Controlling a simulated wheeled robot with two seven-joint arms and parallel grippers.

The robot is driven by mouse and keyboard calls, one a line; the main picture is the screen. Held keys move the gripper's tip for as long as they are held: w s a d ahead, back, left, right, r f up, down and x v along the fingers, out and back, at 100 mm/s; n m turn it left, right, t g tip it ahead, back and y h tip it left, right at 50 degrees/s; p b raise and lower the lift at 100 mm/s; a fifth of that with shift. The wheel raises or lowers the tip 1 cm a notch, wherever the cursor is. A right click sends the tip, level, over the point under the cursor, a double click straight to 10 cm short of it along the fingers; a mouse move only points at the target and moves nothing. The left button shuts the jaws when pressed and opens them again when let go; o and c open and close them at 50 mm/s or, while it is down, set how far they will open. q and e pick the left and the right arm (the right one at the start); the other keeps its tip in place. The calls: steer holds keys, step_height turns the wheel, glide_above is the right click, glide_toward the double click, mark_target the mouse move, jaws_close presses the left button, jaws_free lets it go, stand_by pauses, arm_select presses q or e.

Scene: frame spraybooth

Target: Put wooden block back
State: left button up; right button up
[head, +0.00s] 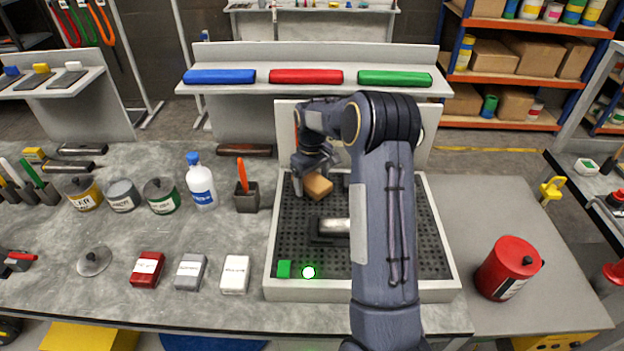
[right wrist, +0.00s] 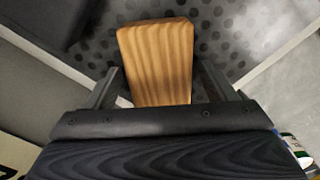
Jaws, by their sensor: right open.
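The wooden block (head: 319,186) is a plain light-brown piece in the grey perforated booth tray (head: 274,262), towards its back left. My right gripper (head: 312,172) is right at the block, reaching in from the front right. In the right wrist view the block (right wrist: 157,55) extends between the two fingers of my right gripper (right wrist: 160,85), one on each side. The jaws are open, with a gap showing beside the block. Whether the block rests on the tray floor is hard to tell. My left gripper is not in view.
A dark fixture with a metal cylinder (head: 334,227) stands mid-tray, partly behind my right arm. A white bottle (head: 201,181) and brush holder (head: 246,196) stand left. A red can (head: 508,268) stands right.

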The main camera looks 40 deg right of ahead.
mark_target(312, 179)
steer(key=shift+r, duration=0.6)
step_height(312, 179, up, 10)
steer(key=r+b, duration=0.1)
steer(key=s+a+r+t+y, duration=0.1)
steer(key=s+a+r+t, duration=0.1)
steer(key=s+a+r, duration=0.45)
steer(key=s+a+f+m+t+y, duration=0.1)
steer(key=s+a+f, duration=0.2)
steer(key=s+a, duration=0.5)
steer(key=s+a+f+m+t+y, duration=0.1)
steer(key=s+a+f, duration=0.3)
steer(key=s+a, duration=0.4)
steer(key=s+t, duration=0.1)
steer(key=s, duration=0.5)
steer(key=shift+a+m+t+y, duration=0.3)
steer(key=shift+a+m+y, duration=0.05)
steer(key=shift+m+y, duration=0.05)
